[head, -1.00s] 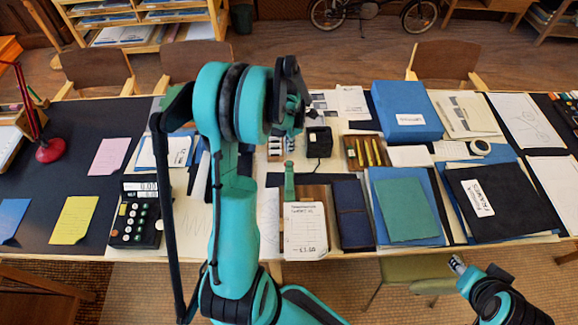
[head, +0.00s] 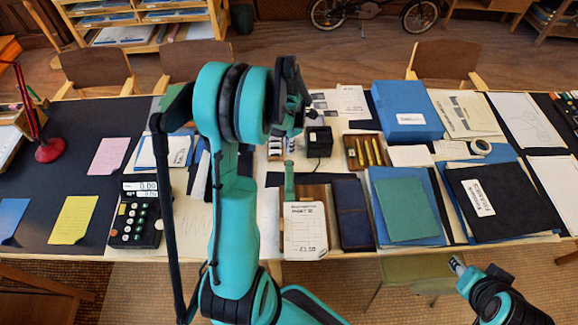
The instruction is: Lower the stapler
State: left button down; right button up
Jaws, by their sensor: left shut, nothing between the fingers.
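A narrow green object (head: 289,180), which looks like the stapler, lies lengthwise at the middle of the table, at the top end of a white printed pad. I cannot tell its details at this size. My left gripper (head: 302,118) is above the table, beyond the green object and apart from it in the picture. It is shut and empty, and my own dark wrist partly hides it. My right gripper (head: 457,264) is low at the right, off the table's front edge and far from the green object. Its fingers are too small to read.
The white pad (head: 305,232) and a dark blue notebook (head: 352,213) lie near the front edge. A black box (head: 319,142), a pen tray (head: 365,151) and a blue box (head: 406,110) stand behind. A calculator (head: 137,215) is at the left. Table is crowded.

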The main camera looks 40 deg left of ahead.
aim_at(290, 170)
pick_arm(q)
jog(key=shift+f+b, duration=1.05)
jog(key=shift+f, duration=0.2)
jog(key=shift+s+d+f+b, duration=0.1)
jog(key=shift+s+f+b, duration=0.05)
jog(key=shift+f+b, duration=0.35)
jog(key=shift+f, duration=0.15)
jog(key=shift+s+d, duration=0.5)
jog(key=shift+s, duration=0.05)
jog(key=shift+s+d, duration=0.75)
jog(key=shift+s, duration=0.15)
jog(key=shift+r+p, duration=1.9)
jog(key=shift+r, duration=1.3)
